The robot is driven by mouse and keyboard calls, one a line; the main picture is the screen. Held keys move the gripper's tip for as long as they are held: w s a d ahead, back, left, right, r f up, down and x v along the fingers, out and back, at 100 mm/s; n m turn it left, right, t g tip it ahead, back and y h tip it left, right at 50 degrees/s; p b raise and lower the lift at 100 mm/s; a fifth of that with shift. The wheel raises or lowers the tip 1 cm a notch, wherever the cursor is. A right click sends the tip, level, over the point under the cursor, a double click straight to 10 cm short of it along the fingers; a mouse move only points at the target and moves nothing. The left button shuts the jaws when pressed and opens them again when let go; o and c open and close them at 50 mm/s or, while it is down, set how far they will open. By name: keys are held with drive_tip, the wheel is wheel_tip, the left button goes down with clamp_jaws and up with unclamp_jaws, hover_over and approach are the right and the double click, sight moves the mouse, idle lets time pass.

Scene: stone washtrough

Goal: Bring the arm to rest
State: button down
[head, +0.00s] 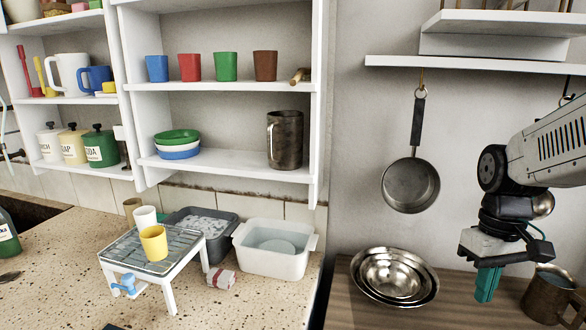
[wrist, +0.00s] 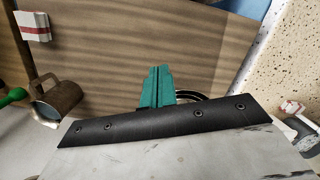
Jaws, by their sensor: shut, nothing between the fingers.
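My gripper (head: 486,284) hangs at the right of the head view, pointing down over the wooden counter (head: 455,300). Its teal fingers are together with nothing between them. It is between the nested metal bowls (head: 393,274) on its left and a brown metal mug (head: 549,295) on its right. In the wrist view the closed teal fingers (wrist: 157,85) show in front of the wooden surface (wrist: 110,45).
A slatted rack (head: 155,250) with a yellow cup (head: 153,242) stands on the speckled counter. A white basin (head: 273,250) and grey tub (head: 200,228) are beside it. A pan (head: 410,185) hangs on the wall, below a shelf (head: 470,65). Shelves with cups are at left.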

drive_tip(key=s+a+r+m+t, duration=0.1)
drive_tip(key=s+a+r, duration=0.1)
drive_tip(key=s, duration=0.4)
drive_tip(key=s+a+r+t, duration=0.2)
drive_tip(key=s+a+r, duration=0.1)
drive_tip(key=s, duration=0.4)
drive_tip(key=shift+s+a+m, duration=0.15)
drive_tip(key=shift+a+m, duration=0.25)
drive_tip(key=shift+a, duration=0.35)
